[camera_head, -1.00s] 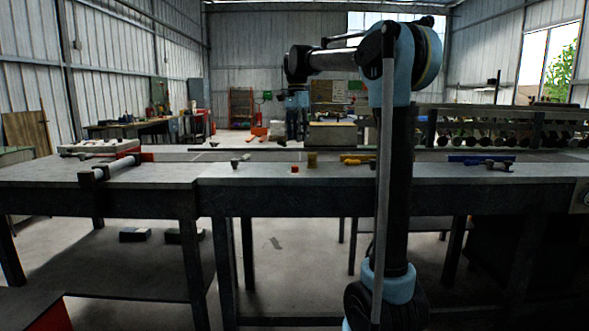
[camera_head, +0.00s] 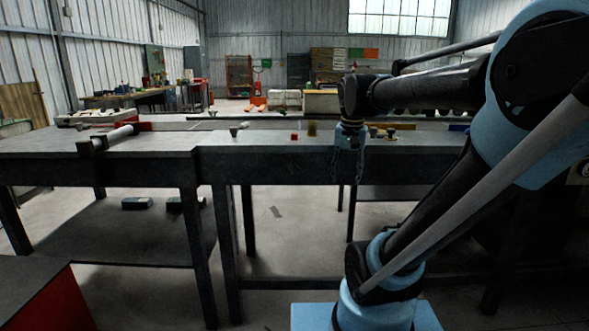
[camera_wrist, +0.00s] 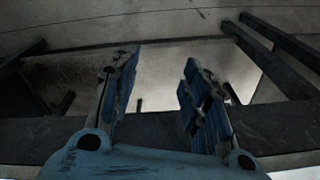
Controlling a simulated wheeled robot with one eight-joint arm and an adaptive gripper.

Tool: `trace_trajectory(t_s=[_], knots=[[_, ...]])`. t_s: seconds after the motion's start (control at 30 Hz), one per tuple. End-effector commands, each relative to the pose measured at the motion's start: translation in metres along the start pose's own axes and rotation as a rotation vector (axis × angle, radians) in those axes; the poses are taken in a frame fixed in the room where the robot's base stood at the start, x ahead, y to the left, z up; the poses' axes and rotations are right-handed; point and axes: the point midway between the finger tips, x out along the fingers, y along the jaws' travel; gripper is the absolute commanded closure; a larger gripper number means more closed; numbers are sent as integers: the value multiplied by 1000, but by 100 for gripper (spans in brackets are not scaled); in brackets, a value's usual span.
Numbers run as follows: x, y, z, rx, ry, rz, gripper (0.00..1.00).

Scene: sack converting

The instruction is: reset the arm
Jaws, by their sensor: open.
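My gripper (camera_head: 348,165) hangs pointing down in the head view, in front of the near edge of the long grey workbench (camera_head: 240,141). In the wrist view my gripper (camera_wrist: 160,80) shows two blue fingers spread apart. Nothing is between them. The floor and the dark bench frame show beyond the fingers.
A red-sided box (camera_head: 55,305) stands at the lower left. The floor before the bench is clear.

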Motion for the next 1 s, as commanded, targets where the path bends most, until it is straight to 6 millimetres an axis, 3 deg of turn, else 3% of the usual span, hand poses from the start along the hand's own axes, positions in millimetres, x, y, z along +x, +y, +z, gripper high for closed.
trace_trajectory(t_s=[0.3,0.5,0.7,1.0], knots=[[88,51,77,-198,46,-4,58],[132,69,109,-293,68,-2,58],[148,74,120,-330,76,0,58],[148,74,120,-331,76,0,58]])
